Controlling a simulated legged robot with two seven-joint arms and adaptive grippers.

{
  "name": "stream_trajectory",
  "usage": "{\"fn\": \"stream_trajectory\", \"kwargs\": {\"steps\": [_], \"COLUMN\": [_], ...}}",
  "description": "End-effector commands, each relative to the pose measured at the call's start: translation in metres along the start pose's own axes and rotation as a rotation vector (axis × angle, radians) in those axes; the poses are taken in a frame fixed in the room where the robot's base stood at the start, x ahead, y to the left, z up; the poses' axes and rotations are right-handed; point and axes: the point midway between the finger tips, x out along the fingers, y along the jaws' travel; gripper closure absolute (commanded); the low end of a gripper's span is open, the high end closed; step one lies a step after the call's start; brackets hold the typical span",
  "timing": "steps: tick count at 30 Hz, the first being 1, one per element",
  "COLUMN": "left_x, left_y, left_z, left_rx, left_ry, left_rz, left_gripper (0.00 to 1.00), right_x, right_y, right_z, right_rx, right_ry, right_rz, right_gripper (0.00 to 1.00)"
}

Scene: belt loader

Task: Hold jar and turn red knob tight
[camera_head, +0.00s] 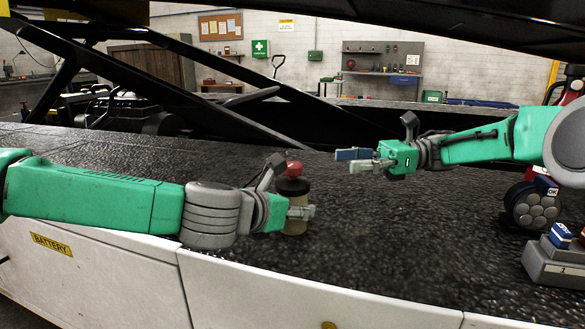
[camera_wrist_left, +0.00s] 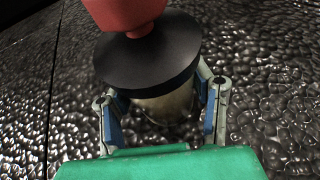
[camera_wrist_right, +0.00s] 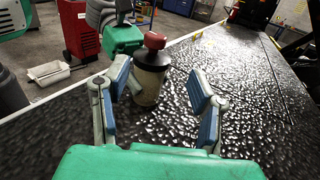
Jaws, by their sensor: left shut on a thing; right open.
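The jar (camera_head: 295,222) stands upright on the black textured deck, with a dark lid and a red knob (camera_head: 294,169) on top. My left gripper (camera_head: 300,212) is shut around the jar's body. In the left wrist view the jar body (camera_wrist_left: 165,104) is between the fingers, under the wide black lid (camera_wrist_left: 150,55) and red knob (camera_wrist_left: 124,12). My right gripper (camera_head: 356,160) is open and empty, to the right of the jar and apart from it. In the right wrist view the jar (camera_wrist_right: 149,82) and red knob (camera_wrist_right: 155,40) show ahead, beyond its spread fingers (camera_wrist_right: 160,82).
The textured deck (camera_head: 400,240) is clear around the jar. At the right edge stand a grey block (camera_head: 553,270) with small coloured boxes and a dark round part (camera_head: 532,206). Black diagonal beams (camera_head: 190,100) cross behind the deck. The deck's front edge drops to white panels.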

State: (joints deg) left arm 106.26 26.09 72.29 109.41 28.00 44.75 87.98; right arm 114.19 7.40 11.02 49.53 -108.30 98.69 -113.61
Motion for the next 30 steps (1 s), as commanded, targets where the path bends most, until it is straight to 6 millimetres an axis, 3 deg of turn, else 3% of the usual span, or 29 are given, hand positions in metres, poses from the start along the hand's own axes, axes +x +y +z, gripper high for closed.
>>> {"fn": "stream_trajectory", "kwargs": {"steps": [5, 19, 24, 30], "left_x": [0.000, 0.000, 0.000, 0.000], "left_y": [0.000, 0.000, 0.000, 0.000], "left_z": [0.001, 0.001, 0.001, 0.001], "left_rx": [0.000, 0.000, 0.000, 0.000], "left_ry": [-0.001, -0.001, -0.001, -0.001], "left_rz": [0.000, 0.000, 0.000, 0.000], "left_gripper": [0.90, 0.90, 0.90, 0.90], "right_x": [0.013, 0.100, 0.115, 0.119], "right_y": [0.004, 0.006, 0.006, 0.005], "right_z": [-0.002, -0.001, -0.001, -0.001], "right_rx": [-0.023, -0.020, -0.022, -0.021], "right_ry": [0.002, 0.001, 0.001, 0.001], "right_rz": [0.021, 0.019, 0.017, 0.016], "right_gripper": [0.49, 0.49, 0.49, 0.49]}}
